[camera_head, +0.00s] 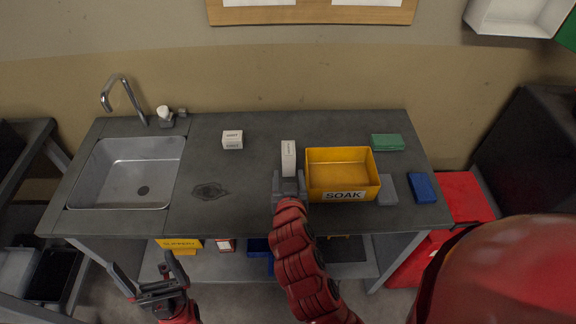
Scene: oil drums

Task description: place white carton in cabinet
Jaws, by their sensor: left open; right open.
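A tall white carton (288,158) stands on the grey worktop, just left of the yellow SOAK bin. My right gripper (288,180) is open at the carton's near side, its fingers toward the carton; whether they straddle its lower part I cannot tell. Another white carton or stacked pair (232,140) with dark print stands further left on the worktop. A white open-fronted cabinet (520,16) hangs on the wall at the top right, partly cut off by the picture edge. My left gripper (145,280) is open and empty, low in front of the bench.
The yellow bin (343,181) stands close to the right of the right gripper. A green block (387,142), a grey block (388,189) and a blue block (422,188) lie right of it. A sink (128,172) with a tap is at the left. The worktop between sink and carton is mostly clear.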

